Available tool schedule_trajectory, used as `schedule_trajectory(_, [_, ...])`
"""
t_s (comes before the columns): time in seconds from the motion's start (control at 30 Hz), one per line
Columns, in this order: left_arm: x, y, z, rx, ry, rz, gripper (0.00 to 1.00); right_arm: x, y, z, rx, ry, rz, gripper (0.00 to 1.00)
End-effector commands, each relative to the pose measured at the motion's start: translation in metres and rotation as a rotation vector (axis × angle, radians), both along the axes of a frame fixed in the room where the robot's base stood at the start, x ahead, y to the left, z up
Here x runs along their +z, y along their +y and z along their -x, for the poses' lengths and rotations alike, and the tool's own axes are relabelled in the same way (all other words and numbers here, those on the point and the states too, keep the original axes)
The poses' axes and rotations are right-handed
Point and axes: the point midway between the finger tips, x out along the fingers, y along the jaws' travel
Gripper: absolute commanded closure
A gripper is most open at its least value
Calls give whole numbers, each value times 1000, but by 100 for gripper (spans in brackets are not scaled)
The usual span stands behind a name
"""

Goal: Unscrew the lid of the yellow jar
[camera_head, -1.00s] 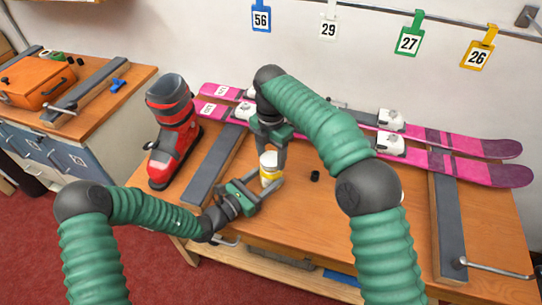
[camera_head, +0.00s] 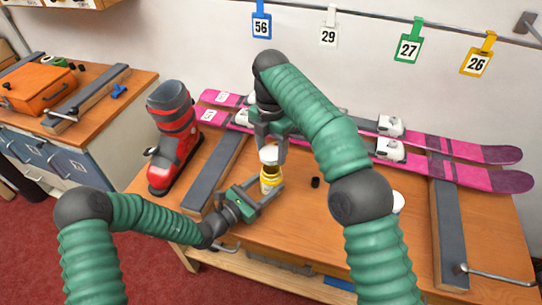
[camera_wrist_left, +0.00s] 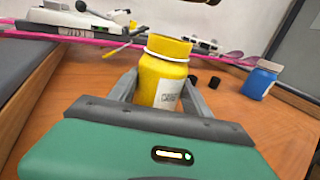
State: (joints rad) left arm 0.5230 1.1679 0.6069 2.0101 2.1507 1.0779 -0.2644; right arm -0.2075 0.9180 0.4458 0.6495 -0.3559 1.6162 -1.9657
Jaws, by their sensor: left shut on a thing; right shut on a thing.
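The yellow jar (camera_head: 270,182) stands upright on the bench, with its yellow neck bare and a pale label showing in the left wrist view (camera_wrist_left: 163,85). My left gripper (camera_head: 268,191) is shut around the jar's body from the front left. The white lid (camera_head: 269,154) is off the jar and a little above its mouth. My right gripper (camera_head: 270,147) points down from above and is shut on the lid. The right gripper's fingers partly cover the lid's sides.
A red ski boot (camera_head: 174,138) stands left, beside a grey bar (camera_head: 213,172). Pink skis (camera_head: 455,165) lie along the back. A small black cap (camera_head: 315,182) is right of the jar. A blue jar (camera_wrist_left: 260,79) shows in the left wrist view. Front bench surface (camera_head: 330,230) is clear.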

Motion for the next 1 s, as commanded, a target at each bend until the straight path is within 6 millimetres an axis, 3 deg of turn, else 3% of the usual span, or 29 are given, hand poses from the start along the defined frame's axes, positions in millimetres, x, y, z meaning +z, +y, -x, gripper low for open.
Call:
schedule_trajectory(0.23, [0,0,0,0,-1,1,100,6,0,0,0,2,1,92])
schedule_trajectory(0.27, [0,0,0,0,-1,1,42,6,0,0,0,1,0,92])
schedule_trajectory(0.43, [0,0,0,0,-1,1,20,5,0,0,0,1,0,92])
schedule_trajectory(0.77, [0,2,1,0,-1,1,18,6,0,0,0,1,0,92])
schedule_trajectory(1.0, [0,32,29,3,1,0,18,10,0,0,0,1,0,92])
